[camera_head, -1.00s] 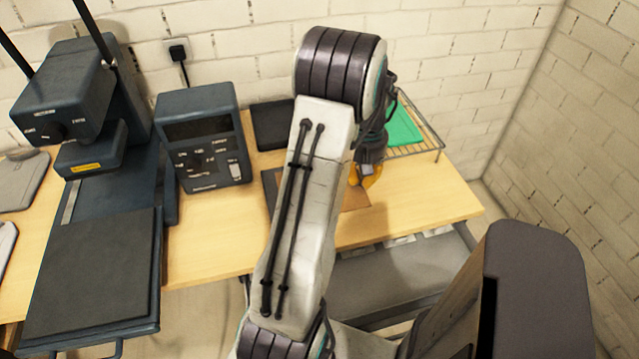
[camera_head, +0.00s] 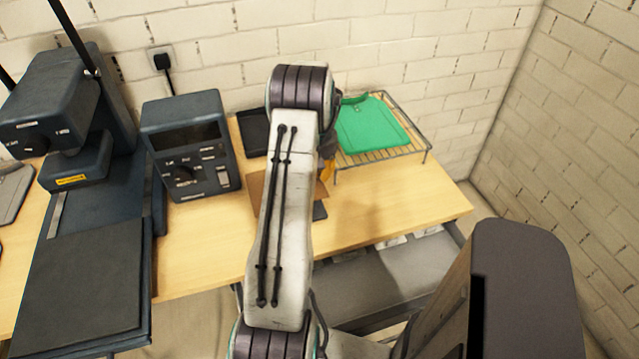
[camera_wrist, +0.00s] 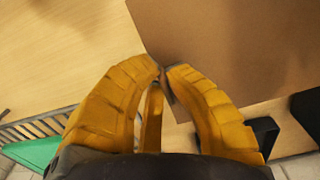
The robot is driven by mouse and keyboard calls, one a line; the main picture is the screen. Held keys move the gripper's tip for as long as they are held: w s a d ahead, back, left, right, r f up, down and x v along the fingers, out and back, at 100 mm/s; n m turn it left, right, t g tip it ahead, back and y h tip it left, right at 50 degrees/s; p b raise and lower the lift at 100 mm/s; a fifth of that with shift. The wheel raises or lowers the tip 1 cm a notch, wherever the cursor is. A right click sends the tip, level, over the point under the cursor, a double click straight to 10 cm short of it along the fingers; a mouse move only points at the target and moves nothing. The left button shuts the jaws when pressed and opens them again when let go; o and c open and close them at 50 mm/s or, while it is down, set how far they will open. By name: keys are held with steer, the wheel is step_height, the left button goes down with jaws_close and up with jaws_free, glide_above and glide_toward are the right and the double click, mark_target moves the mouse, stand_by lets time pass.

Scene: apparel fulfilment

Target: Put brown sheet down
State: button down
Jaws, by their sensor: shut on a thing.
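The brown sheet (camera_wrist: 235,45) fills the upper right of the wrist view, with one corner between my fingertips. My gripper (camera_wrist: 164,74) has yellow fingers and is shut on that corner. In the head view the sheet (camera_head: 256,188) shows beside my arm, which hides most of it. My gripper (camera_head: 327,171) is partly hidden behind my arm there. A dark flat thing (camera_head: 319,211) lies on the table by the sheet, mostly hidden. I cannot tell whether the sheet touches it.
A wire rack (camera_head: 421,150) holding a green garment (camera_head: 370,125) stands at the back right. A black tray (camera_head: 253,132) lies behind my arm. A control box (camera_head: 190,145) and a press (camera_head: 90,270) stand left. The wooden table (camera_head: 400,200) is clear at the front right.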

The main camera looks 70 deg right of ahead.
steer(key=shift+f+b, duration=1.25)
steer(key=shift+f, duration=0.8)
steer(key=c, duration=1.4)
jaws_free()
steer(key=shift+o, duration=0.2)
steer(key=shift+r, duration=0.1)
step_height(320, 180, up, 12)
